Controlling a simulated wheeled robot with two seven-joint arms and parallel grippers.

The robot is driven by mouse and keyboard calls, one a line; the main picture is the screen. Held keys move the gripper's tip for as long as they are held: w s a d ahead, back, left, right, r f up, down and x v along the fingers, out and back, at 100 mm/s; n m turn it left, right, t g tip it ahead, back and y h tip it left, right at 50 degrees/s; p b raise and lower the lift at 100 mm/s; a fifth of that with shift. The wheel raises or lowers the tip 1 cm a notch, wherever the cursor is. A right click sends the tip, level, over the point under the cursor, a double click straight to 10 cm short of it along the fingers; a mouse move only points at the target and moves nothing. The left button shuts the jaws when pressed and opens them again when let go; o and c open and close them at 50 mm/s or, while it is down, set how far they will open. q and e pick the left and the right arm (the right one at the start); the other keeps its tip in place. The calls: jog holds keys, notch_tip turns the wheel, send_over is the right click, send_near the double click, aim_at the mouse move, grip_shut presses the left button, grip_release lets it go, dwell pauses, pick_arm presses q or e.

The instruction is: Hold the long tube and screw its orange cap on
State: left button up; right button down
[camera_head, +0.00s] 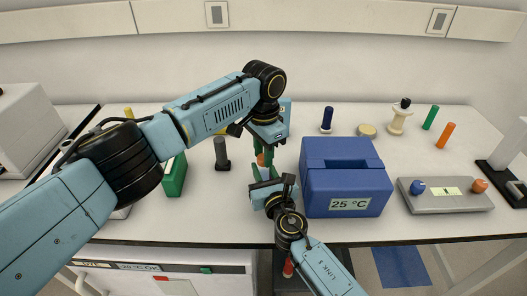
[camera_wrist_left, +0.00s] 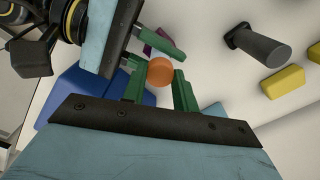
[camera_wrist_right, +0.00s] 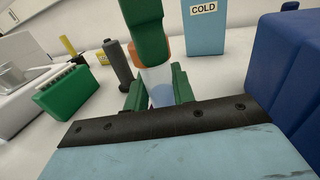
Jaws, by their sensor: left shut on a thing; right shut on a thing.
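The orange cap (camera_wrist_left: 160,72) is between the green fingers of my left gripper (camera_wrist_left: 160,86), which is shut on it from above. The long tube (camera_wrist_right: 159,88) is pale and translucent and stands about upright between the green fingers of my right gripper (camera_wrist_right: 158,92), which is shut on it below the cap. In the right wrist view the cap (camera_wrist_right: 164,48) sits at the tube's top, partly hidden by a left finger. I cannot tell whether its thread is engaged. In the head view the two grippers are stacked closely, left (camera_head: 264,152) above right (camera_head: 266,180).
A blue 25 °C box (camera_head: 345,178) stands close on the right. A green rack (camera_head: 174,176) and a dark grey cylinder (camera_head: 221,154) are on the left. A light blue COLD box (camera_wrist_right: 203,30) is behind. A grey plate with knobs (camera_head: 445,203) lies far right.

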pick_arm(q)
jog(key=m, duration=1.4)
jog(key=shift+m, duration=0.3)
jog(key=m, duration=0.3)
jog(key=shift+m, duration=0.4)
jog(key=m, duration=0.3)
jog(key=shift+m, duration=0.4)
jog(key=m, duration=0.3)
jog(key=shift+m, duration=0.3)
jog(key=m, duration=0.3)
jog(key=shift+d+m, duration=0.1)
jog(key=shift+m, duration=0.3)
jog(key=o, duration=0.9)
